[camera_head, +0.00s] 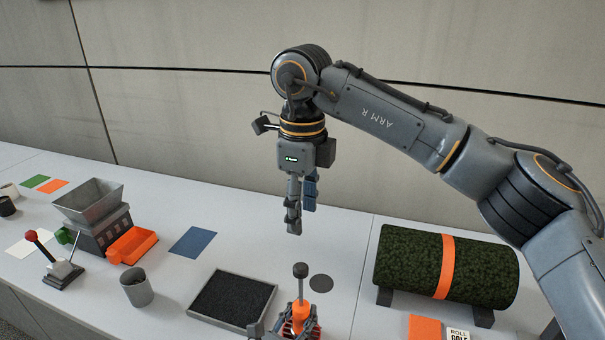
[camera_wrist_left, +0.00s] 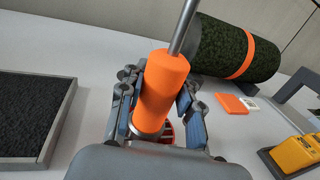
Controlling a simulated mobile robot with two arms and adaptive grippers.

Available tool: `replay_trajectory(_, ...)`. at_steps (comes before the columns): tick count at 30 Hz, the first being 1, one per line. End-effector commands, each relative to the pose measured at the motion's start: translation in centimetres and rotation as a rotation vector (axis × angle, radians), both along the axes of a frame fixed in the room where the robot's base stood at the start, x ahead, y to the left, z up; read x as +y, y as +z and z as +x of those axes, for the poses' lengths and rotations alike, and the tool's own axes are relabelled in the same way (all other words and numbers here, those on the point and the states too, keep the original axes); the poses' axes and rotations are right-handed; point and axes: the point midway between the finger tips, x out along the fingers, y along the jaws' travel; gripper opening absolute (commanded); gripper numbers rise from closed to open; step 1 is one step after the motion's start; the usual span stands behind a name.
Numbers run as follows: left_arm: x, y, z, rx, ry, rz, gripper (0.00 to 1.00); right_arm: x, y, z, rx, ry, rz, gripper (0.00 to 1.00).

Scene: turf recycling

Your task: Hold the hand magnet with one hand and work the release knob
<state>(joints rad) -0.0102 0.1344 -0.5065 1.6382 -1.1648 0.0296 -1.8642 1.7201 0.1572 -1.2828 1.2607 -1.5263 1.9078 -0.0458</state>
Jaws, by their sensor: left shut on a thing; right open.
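The hand magnet has an orange handle (camera_head: 301,312) and a dark release knob (camera_head: 300,270) on a thin rod at its top. It stands upright at the bottom of the head view. My left gripper (camera_head: 285,330) is shut around the orange handle. In the left wrist view the fingers (camera_wrist_left: 160,108) clasp both sides of the handle (camera_wrist_left: 163,80), with the steel rod (camera_wrist_left: 183,28) rising above and a red part (camera_wrist_left: 168,135) below. The knob is out of that view. My right gripper (camera_head: 298,218) points down, open and empty, above the knob and apart from it.
A grey tray (camera_head: 214,321) of dark granules lies left of the magnet. A turf roll (camera_head: 405,262) with an orange band rests at right. A hopper machine (camera_head: 90,205), a grey cup (camera_head: 136,288) and a red-knobbed lever (camera_head: 45,250) stand at left. A yellow object (camera_wrist_left: 295,152) shows in the wrist view.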

Motion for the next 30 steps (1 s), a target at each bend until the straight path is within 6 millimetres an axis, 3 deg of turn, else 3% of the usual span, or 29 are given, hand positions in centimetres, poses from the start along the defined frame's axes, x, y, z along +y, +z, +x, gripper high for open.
replay_trajectory(1, 0.2, -0.8, -0.2, 0.012, 0.004, 0.009, 0.35, 0.0, -0.1, 0.0, 0.0, 0.0, 0.0, 0.51)
replay_trajectory(5, 0.2, -0.6, -0.1, 0.009, 0.003, 0.006, 0.61, 0.0, -0.1, 0.0, 0.0, 0.0, 0.0, 0.51)
replay_trajectory(17, 0.4, -0.3, -0.5, 0.003, 0.001, 0.002, 0.61, 0.0, 0.0, 0.0, 0.0, 0.0, 0.0, 0.51)
replay_trajectory(30, 4.4, -0.4, -7.4, 0.009, 0.003, 0.0, 0.61, 0.0, 0.0, 0.0, 0.0, 0.0, 0.0, 0.51)
